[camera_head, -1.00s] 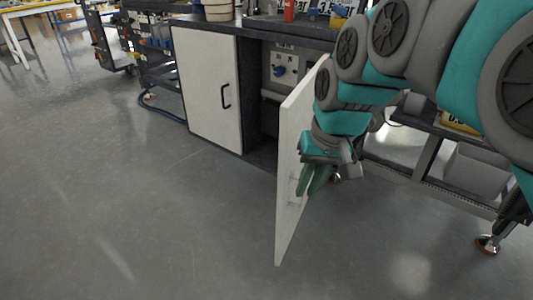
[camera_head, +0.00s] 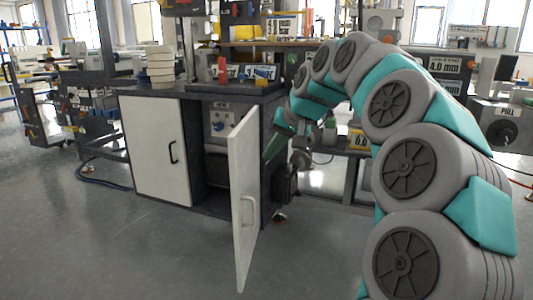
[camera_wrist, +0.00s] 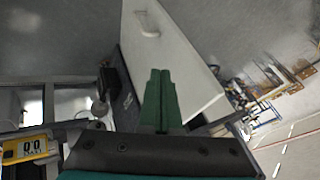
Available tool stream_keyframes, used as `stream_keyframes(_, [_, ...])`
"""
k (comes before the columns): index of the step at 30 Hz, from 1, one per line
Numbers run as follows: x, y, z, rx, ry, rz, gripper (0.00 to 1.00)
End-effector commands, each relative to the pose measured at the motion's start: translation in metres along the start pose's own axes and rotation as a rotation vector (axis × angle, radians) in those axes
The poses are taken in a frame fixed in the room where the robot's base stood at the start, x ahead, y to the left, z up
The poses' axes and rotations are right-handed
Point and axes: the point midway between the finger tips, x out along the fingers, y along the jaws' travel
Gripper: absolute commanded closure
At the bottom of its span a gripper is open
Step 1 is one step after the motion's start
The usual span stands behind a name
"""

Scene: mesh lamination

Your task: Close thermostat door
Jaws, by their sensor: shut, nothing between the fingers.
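The white thermostat door (camera_head: 243,205) stands open, swung out from the cabinet, with its outer face and pale handle (camera_head: 248,210) showing. Behind it, in the open compartment, is the thermostat panel with a blue dial (camera_head: 218,126). My gripper (camera_head: 272,150) is to the right of the door, near its upper part and the cabinet's right end. In the wrist view its green fingers (camera_wrist: 160,95) are shut and empty, in front of the white door (camera_wrist: 180,65). The door's handle (camera_wrist: 148,24) shows further up. I cannot tell whether the fingers touch the door.
A closed white cabinet door (camera_head: 158,148) with a black handle is to the left. The dark worktop (camera_head: 200,88) above carries stacked round pieces (camera_head: 160,65) and small parts. A metal frame stands behind my arm at right. The floor (camera_head: 110,250) in front is clear.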

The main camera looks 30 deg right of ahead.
Motion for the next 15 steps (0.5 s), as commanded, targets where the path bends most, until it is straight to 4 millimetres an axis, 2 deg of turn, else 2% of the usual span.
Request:
stream_keyframes(1, [0.012,0.000,0.002,0.000,-0.006,0.001,1.00])
stream_keyframes(9, [0.064,0.000,0.002,-0.001,-0.004,0.000,1.00])
stream_keyframes(11, [0.073,-0.003,0.002,-0.002,-0.003,0.000,1.00])
stream_keyframes(15, [0.081,-0.022,0.001,-0.002,-0.002,-0.001,1.00])
